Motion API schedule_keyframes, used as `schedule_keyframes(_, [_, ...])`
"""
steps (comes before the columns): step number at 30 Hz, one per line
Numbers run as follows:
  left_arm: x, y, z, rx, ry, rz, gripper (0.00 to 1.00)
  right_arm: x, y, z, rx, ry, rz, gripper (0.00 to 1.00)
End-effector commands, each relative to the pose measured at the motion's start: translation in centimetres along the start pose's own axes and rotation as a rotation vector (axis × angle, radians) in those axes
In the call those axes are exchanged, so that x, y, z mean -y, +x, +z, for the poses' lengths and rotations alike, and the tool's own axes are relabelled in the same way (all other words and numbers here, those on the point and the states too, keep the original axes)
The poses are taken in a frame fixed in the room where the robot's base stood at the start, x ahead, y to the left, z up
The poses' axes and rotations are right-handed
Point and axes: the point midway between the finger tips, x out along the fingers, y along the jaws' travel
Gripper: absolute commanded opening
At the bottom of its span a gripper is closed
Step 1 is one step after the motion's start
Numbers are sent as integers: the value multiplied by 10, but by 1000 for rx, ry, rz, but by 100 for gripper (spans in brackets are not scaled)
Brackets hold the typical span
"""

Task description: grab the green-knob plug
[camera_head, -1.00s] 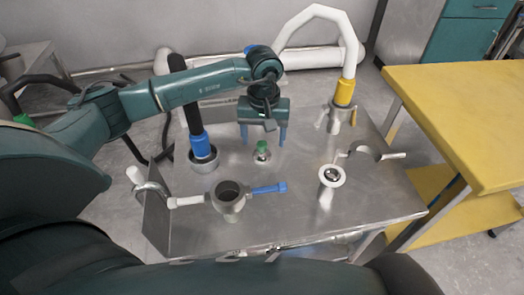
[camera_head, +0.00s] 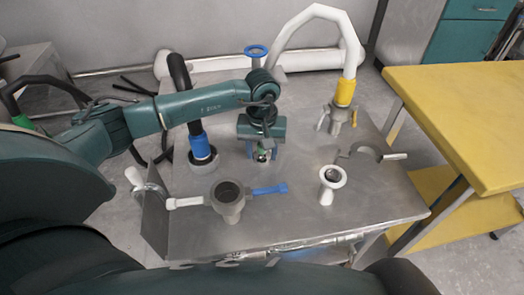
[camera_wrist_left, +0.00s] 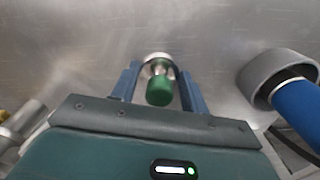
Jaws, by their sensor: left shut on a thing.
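The green-knob plug (camera_head: 262,155) stands on the metal table, partly hidden by my left gripper in the head view. In the left wrist view its green knob (camera_wrist_left: 160,92) and metal body show between the two blue fingers. My left gripper (camera_head: 262,157) has come down from above and is shut on the plug, one finger on each side (camera_wrist_left: 158,75). The plug looks upright and at table height; I cannot tell whether its base touches the table. My right gripper is not in view.
A blue-collared black hose (camera_head: 200,146) stands left of the gripper. A grey cup with a blue handle (camera_head: 229,200) is in front. A white-rimmed funnel (camera_head: 332,181), a clamp (camera_head: 366,153) and a yellow-collared white hose (camera_head: 344,93) are to the right. A yellow table (camera_head: 460,120) stands beyond.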

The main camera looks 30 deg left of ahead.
Motion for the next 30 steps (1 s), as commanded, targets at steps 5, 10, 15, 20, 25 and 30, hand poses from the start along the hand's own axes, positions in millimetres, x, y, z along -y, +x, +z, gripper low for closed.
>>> schedule_keyframes(5, [0, 0, 0, 0, 0, 0, 24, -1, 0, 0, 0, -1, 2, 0])
schedule_keyframes(10, [0, -1, 0, -1, 0, 1, 18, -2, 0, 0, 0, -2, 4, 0])
schedule_keyframes(15, [0, -4, -1, -2, 0, 1, 18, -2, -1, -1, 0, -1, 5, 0])
schedule_keyframes(20, [0, -28, -2, -6, 1, 2, 18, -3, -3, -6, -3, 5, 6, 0])
schedule_keyframes(25, [0, -63, -1, -5, 0, 3, 18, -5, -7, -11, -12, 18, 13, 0])
schedule_keyframes(30, [0, -90, -1, -3, 2, 1, 18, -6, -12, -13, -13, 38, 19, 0])
